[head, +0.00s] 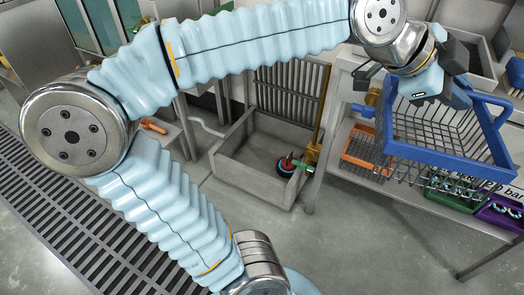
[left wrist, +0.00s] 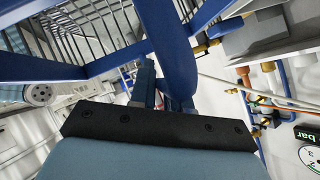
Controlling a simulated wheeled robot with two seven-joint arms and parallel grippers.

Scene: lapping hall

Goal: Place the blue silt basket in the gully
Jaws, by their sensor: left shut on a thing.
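The blue silt basket (head: 440,150) has a thick blue rim and grey wire mesh. It hangs in the air at the right of the head view, in front of the bench. My left gripper (head: 455,92) is shut on its rim at the far side. In the left wrist view the fingers (left wrist: 150,88) meet a blue bar of the basket (left wrist: 166,45), with mesh beyond. An open grey concrete trough (head: 232,172), seemingly the gully, stands on the floor at the middle, left of the basket and apart from it. My right gripper is not in view.
A bench (head: 335,100) with an orange basket (head: 362,150), a green bin (head: 455,197) and a purple bin (head: 500,214) stands at right. A floor grating (head: 50,215) runs at left. The front floor is clear.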

